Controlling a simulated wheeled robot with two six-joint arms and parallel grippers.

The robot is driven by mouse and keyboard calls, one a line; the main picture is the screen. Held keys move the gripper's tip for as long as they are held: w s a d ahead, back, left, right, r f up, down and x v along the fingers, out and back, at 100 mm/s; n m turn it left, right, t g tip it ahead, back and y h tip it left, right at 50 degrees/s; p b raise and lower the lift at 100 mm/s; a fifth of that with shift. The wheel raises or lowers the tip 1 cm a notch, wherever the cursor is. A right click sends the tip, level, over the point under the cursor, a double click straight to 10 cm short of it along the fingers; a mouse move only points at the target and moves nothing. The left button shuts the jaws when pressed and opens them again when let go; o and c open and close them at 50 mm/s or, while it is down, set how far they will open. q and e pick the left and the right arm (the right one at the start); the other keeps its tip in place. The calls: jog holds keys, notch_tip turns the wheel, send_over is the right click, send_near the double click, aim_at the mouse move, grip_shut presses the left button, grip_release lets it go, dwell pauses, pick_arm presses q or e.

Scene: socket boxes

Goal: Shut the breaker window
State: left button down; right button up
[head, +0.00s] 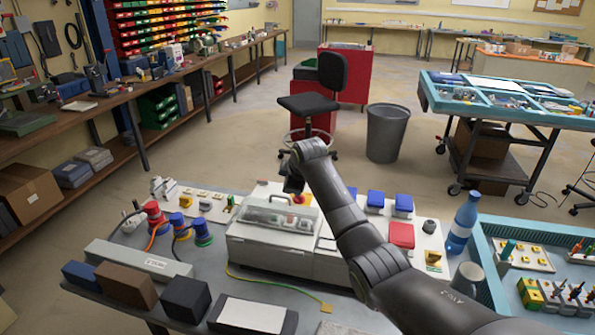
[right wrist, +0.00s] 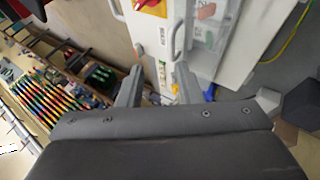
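The pale grey breaker box (head: 268,250) stands on the near workbench in the head view. Its clear window (head: 280,214) covers a row of small breakers on the top. Whether the window lies fully flat is hard to tell. In the right wrist view the box shows with the clear window (right wrist: 207,40), a grey handle (right wrist: 178,38) and a red switch on a yellow plate (right wrist: 152,6). My right gripper (head: 292,186) is above the back of the box, partly hiding the red knob. Its fingers (right wrist: 158,85) are apart and nothing shows held between them. My left gripper is not in view.
Red and blue sockets (head: 180,225) with cables stand left of the box. Blue and red socket boxes (head: 401,234), a blue bottle (head: 462,222) and a mug (head: 467,284) are to the right. Dark blocks (head: 186,298) and a long grey box (head: 137,258) lie in front.

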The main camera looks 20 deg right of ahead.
jog(key=b+v, duration=0.1)
jog(key=v, duration=0.7)
jog(key=shift+s+r+b, duration=0.25)
jog(key=shift+r+b, duration=0.1)
